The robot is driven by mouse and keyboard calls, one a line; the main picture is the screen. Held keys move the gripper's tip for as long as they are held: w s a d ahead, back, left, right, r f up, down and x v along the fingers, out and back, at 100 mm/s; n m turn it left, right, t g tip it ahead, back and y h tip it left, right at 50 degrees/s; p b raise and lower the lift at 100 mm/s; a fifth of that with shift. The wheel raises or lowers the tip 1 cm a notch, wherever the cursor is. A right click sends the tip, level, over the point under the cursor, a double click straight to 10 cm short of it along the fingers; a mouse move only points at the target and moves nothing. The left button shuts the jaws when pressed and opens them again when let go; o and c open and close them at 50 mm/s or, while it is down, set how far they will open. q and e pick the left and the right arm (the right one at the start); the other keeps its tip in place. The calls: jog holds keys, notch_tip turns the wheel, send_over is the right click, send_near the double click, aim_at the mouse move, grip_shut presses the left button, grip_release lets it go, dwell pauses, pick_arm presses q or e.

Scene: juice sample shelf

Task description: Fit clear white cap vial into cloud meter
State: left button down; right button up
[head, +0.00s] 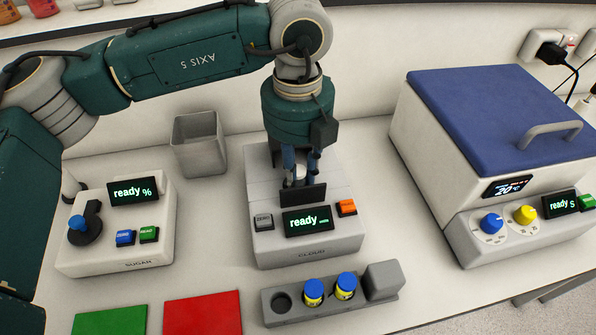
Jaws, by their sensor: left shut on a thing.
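The cloud meter (345,225) stands in the middle of the table, its display reading "ready". My left gripper (301,165) points straight down over the back of the meter, its blue fingers shut on the white cap vial (299,172). Only a small white part of the vial shows between the fingers. An upright dark plate (303,197) on the meter hides what lies below, so I cannot tell how deep the vial sits in the well. My right gripper is not in view.
A vial rack (325,312) in front holds two blue-capped vials and an empty hole at left. The sugar meter (115,250) is left, a grey bin (199,145) behind it. A blue-lidded bath (500,110) is right. Green (112,322) and red (203,313) mats lie at front.

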pick_arm(q)
jog(key=shift+s+f+b, duration=0.1)
jog(key=shift+f+b, duration=0.2)
jog(key=shift+f, duration=0.1)
jog(key=shift+r, duration=0.1)
jog(key=c, duration=1.5)
grip_release()
jog(key=shift+o, duration=0.3)
jog(key=shift+s, duration=0.1)
jog(key=shift+f, duration=0.2)
jog(key=shift+r, duration=0.1)
